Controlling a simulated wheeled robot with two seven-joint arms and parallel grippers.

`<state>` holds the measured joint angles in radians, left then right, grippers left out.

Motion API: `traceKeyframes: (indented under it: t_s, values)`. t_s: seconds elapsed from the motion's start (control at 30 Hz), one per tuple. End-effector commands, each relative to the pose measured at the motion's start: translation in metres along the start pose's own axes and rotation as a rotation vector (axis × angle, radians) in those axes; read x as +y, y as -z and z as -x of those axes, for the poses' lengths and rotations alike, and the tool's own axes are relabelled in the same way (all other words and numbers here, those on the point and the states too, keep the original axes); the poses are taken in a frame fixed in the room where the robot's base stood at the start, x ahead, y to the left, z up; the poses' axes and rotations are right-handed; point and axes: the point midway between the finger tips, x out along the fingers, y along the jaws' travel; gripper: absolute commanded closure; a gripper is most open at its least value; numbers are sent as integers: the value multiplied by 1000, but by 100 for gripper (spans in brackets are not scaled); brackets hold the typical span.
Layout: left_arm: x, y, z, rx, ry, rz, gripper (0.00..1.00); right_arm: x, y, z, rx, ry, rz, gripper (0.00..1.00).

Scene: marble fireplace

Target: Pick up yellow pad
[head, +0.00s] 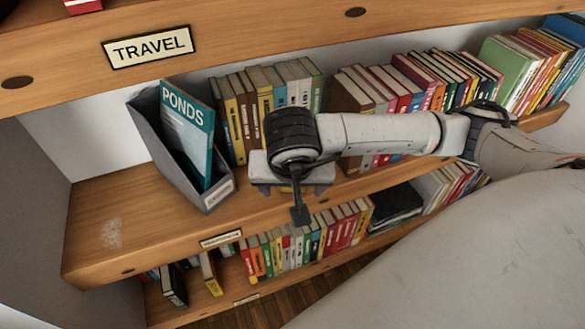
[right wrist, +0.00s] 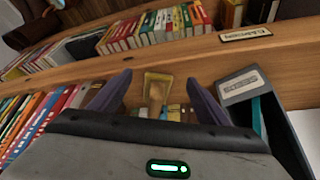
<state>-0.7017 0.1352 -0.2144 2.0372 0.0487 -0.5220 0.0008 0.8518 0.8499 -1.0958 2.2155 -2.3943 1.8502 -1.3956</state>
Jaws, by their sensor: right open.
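The yellow pad (right wrist: 151,78) shows in the right wrist view as a small yellow piece between my fingers, near the shelf edge. A tan strip crosses its middle, and I cannot tell whether that strip is part of it. My right gripper (right wrist: 159,80) is open, with one purple finger on each side of the pad and a gap to each. In the head view my right gripper (head: 292,190) is over the front edge of the middle shelf, and my own wrist mostly hides what is under it. My left gripper is in neither view.
A grey file holder (head: 150,130) with a teal "PONDS" book (head: 188,133) stands left of my gripper. Rows of books (head: 400,85) fill the shelf behind and right. The upper shelf with a "TRAVEL" sign (head: 150,47) hangs above. The shelf's left end (head: 110,200) is bare.

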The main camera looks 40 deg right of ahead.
Motion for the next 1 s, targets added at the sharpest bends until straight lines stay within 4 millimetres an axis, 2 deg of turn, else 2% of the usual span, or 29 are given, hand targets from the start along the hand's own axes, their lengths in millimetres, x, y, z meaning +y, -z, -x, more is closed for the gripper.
traceKeyframes:
  t_s: [0.2,0.4,0.67,0.9,1.0]
  values:
    - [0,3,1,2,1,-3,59,1,45,-18,-3,-2,-7,30]
    - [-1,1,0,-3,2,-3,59,0,75,-32,-5,1,-6,30]
    - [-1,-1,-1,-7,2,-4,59,0,93,-40,-6,2,-5,30]
    - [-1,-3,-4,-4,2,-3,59,-1,92,-78,-8,3,-5,30]
    - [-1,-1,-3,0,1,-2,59,0,92,-87,-8,3,-3,30]
